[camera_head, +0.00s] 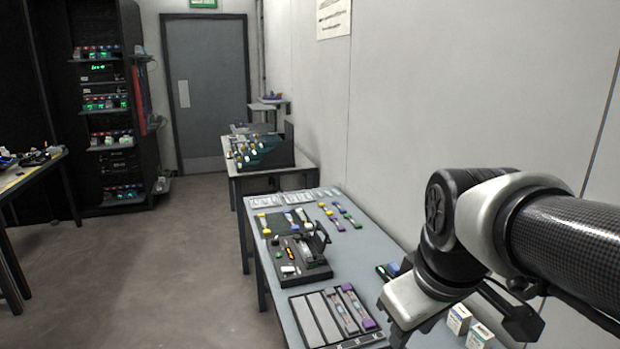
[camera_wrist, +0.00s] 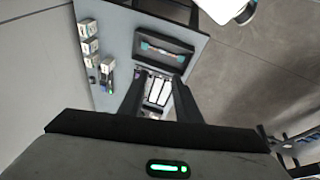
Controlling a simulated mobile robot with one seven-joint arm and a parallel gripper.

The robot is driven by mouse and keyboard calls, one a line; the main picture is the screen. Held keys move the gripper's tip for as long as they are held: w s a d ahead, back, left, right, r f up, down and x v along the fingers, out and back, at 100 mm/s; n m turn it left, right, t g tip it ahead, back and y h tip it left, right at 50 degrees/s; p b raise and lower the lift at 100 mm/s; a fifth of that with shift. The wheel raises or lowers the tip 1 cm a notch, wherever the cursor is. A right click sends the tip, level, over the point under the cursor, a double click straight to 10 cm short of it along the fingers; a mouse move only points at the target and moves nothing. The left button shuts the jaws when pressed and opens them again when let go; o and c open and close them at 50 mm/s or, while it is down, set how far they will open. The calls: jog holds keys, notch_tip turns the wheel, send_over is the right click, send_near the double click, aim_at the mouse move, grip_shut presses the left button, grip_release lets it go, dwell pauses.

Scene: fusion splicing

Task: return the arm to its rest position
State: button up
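My arm (camera_head: 440,240) reaches in from the right in the head view, bent above the near right side of the grey work table. In the wrist view my gripper (camera_wrist: 159,98) points down with its two dark fingers apart, and nothing shows held between them. A tray with pale slots lies beyond the fingers, partly hidden by them. The fingertips are not clearly seen in the head view.
The work table (camera_head: 262,265) carries a splicer-like device (camera_head: 300,252), a slotted tray (camera_head: 312,322) and small white boxes (camera_head: 459,318) near my arm. A wall stands close on the right. The floor (camera_head: 150,270) to the left is clear.

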jog(key=s+r+m+p, duration=0.2)
jog(key=r+p, duration=0.4)
jog(key=s+r+m+t+p, duration=0.1)
jog(key=s+r+m+p, duration=0.1)
jog(key=r+p, duration=0.4)
jog(key=shift+s+a+r+m, duration=0.25)
jog(key=shift+a+r+m, duration=0.1)
jog(key=shift+m, duration=0.25)
dwell(0.7)
